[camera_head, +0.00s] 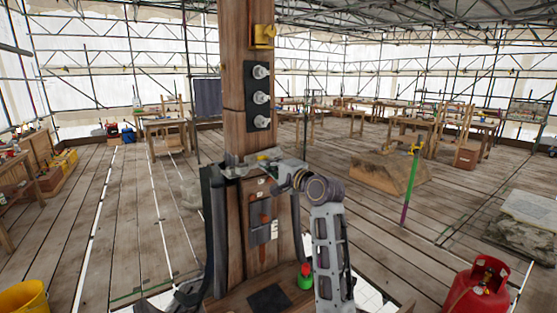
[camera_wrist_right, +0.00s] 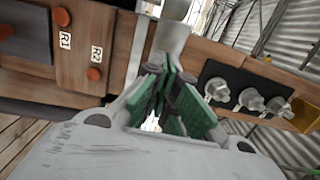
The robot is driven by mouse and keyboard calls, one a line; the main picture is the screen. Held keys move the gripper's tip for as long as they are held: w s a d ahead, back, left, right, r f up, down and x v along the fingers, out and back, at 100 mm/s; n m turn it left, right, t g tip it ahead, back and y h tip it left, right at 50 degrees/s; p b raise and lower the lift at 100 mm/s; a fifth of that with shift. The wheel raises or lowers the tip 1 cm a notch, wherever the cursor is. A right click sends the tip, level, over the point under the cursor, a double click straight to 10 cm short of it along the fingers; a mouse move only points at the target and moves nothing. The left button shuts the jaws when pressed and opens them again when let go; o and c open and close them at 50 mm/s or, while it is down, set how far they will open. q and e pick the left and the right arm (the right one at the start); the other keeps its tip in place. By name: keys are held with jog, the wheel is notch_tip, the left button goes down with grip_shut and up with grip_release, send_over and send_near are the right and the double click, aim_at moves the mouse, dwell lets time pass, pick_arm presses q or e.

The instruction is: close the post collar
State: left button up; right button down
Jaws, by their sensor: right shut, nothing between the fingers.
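The wooden post (camera_head: 234,90) stands upright in the middle of the head view. A grey metal band (camera_head: 232,172), which looks like the collar, sits partly on the post's front; I cannot tell how far it is open. My right gripper (camera_head: 264,163) is in front of the post at the band's height and hides part of it. In the right wrist view my right gripper (camera_wrist_right: 172,98) has green-padded fingers, shut and empty. A pale grey rounded metal part (camera_wrist_right: 172,38) lies just beyond the fingertips; contact is unclear. My left gripper does not show.
A black plate with several bolts (camera_head: 260,98) and a yellow bracket (camera_head: 262,36) are on the post above. A panel labelled R1 and R2 (camera_wrist_right: 84,45) is below.

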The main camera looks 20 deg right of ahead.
aim_at(255, 161)
jog(key=shift+w+a+p, duration=0.9)
jog(key=shift+a, duration=0.1)
jog(key=shift+w+a, duration=0.1)
jog(key=shift+w, duration=0.05)
